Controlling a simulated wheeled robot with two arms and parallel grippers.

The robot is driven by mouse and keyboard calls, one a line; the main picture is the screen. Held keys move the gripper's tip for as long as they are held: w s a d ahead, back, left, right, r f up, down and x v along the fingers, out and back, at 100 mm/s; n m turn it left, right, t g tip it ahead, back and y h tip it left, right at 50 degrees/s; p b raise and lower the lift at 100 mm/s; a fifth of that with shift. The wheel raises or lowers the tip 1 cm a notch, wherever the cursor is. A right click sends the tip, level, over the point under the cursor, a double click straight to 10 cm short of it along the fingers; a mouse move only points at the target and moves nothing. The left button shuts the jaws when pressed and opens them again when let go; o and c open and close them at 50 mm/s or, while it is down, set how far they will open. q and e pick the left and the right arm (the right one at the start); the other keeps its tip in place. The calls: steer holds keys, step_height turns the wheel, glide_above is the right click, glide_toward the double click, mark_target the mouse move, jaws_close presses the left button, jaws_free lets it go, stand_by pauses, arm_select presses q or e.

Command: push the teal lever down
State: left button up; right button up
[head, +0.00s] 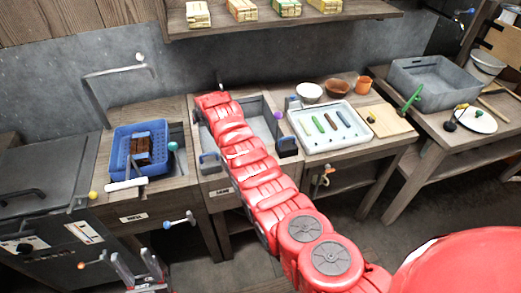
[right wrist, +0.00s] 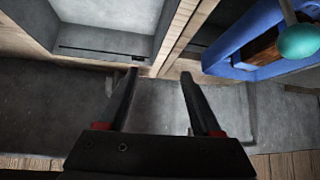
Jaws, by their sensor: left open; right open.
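The teal lever's round knob (head: 173,146) shows in the head view beside the right edge of a blue crate (head: 120,165). In the right wrist view the teal knob (right wrist: 298,41) is at the upper right, on a thin stem, in front of the blue crate (right wrist: 245,52). My right gripper (right wrist: 160,74) is open and empty, apart from the knob and to the left of it in that view. In the head view my right arm reaches over the sink; its gripper cannot be made out there. My left gripper (head: 134,260) is open and empty at the lower left, below the counter.
Brown blocks (head: 141,148) lie in the blue crate. A grey sink (head: 262,122) is right of the teal knob. A white tray (head: 331,142) with coloured bars is farther right. Other knobs are yellow (head: 93,195) and purple (head: 278,115). A wall shelf (head: 280,22) runs above.

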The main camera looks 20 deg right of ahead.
steer(key=d+f+t, duration=0.2)
steer(key=d+t, duration=0.3)
steer(key=t, duration=0.3)
steer(key=s+d+r+t, duration=0.2)
steer(key=s+t, duration=0.1)
steer(key=s, duration=0.4)
steer(key=s+d+r+t, duration=0.2)
steer(key=s+t, duration=0.1)
steer(key=s, duration=0.4)
steer(key=s+d+r+m+t, duration=0.1)
steer(key=s+d+r+t, duration=0.1)
steer(key=s, duration=0.6)
steer(key=shift+d+r+t+b, duration=0.3)
steer(key=shift+t+b, duration=0.1)
steer(key=shift+t, duration=0.5)
